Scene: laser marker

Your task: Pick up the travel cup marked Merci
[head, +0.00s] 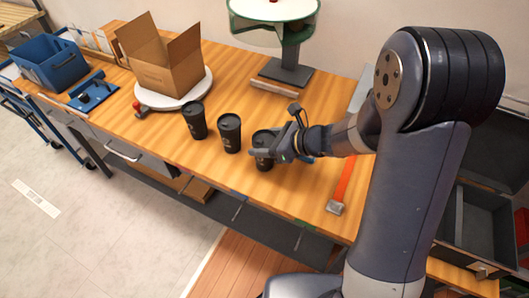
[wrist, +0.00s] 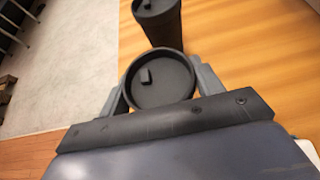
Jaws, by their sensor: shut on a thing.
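Three black lidded travel cups stand in a row on the wooden bench (head: 150,98). The left cup (head: 194,120) and the middle cup (head: 229,133) stand free. My gripper (head: 265,150) is shut on the right cup (head: 264,160), the one nearest my arm. In the wrist view its round lid (wrist: 160,80) sits between the two fingers, and the middle cup (wrist: 158,20) stands just beyond it. The marks on the cups are too small to read, so I cannot tell which says Merci. I cannot tell whether the held cup touches the bench.
An open cardboard box (head: 165,62) sits on a white round turntable at the back left. A green-rimmed machine (head: 287,70) stands at the back. A blue bin (head: 50,62) is at far left. An orange strip (head: 343,182) lies right of the cups.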

